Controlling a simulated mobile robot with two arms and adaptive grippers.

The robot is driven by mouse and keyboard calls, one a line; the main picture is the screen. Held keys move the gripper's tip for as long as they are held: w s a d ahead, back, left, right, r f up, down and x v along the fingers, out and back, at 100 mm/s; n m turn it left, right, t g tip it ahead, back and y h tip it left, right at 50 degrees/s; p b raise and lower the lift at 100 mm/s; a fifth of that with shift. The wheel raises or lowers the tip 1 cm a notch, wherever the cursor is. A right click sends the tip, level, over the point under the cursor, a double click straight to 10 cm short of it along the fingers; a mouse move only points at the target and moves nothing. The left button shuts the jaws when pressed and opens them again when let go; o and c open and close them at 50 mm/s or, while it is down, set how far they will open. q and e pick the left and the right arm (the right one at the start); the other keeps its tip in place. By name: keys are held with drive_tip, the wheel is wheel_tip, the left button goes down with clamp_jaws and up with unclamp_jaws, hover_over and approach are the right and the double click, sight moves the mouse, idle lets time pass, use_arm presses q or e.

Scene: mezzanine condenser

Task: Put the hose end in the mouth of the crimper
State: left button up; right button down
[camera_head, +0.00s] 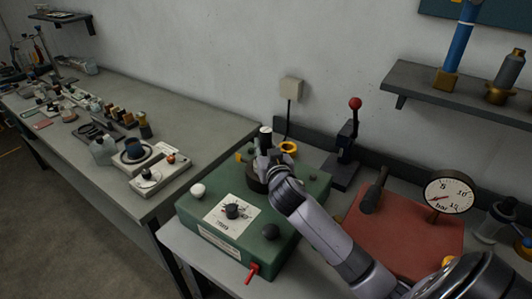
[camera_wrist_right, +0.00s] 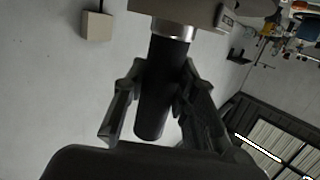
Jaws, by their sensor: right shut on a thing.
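My right gripper (camera_head: 264,158) is above the back of a green machine (camera_head: 190,213) with a dial; a dark round part (camera_head: 254,182) is just below it. In the right wrist view the gripper (camera_wrist_right: 155,90) is shut on a black hose end (camera_wrist_right: 160,85) with a silver ferrule (camera_wrist_right: 174,29). The ferrule reaches a grey-beige block (camera_wrist_right: 215,12); whether it is inside or against it I cannot tell. No crimper mouth is clearly visible; the green machine may be the crimper. My left gripper is not in view.
A black lever stand with a red ball (camera_head: 355,103) is behind, to the right. A red box (camera_head: 400,217) with a pressure gauge (camera_head: 449,194) is at right. A wall shelf (camera_head: 440,87) is above. The left bench (camera_head: 190,120) holds several small items.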

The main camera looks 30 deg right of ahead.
drive_tip(key=c, duration=1.5)
unclamp_jaws()
drive_tip(key=shift+s+a, duration=0.1)
drive_tip(key=shift+c, duration=0.2)
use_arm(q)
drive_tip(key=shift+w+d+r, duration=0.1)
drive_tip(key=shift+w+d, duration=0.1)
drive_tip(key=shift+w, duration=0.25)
use_arm(e)
drive_tip(key=shift+o, duration=1.2)
use_arm(q)
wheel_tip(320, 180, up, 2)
drive_tip(key=p, duration=0.2)
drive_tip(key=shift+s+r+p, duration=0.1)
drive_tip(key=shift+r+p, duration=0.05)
drive_tip(key=shift+p, duration=0.15)
use_arm(e)
drive_tip(key=v, duration=1.2)
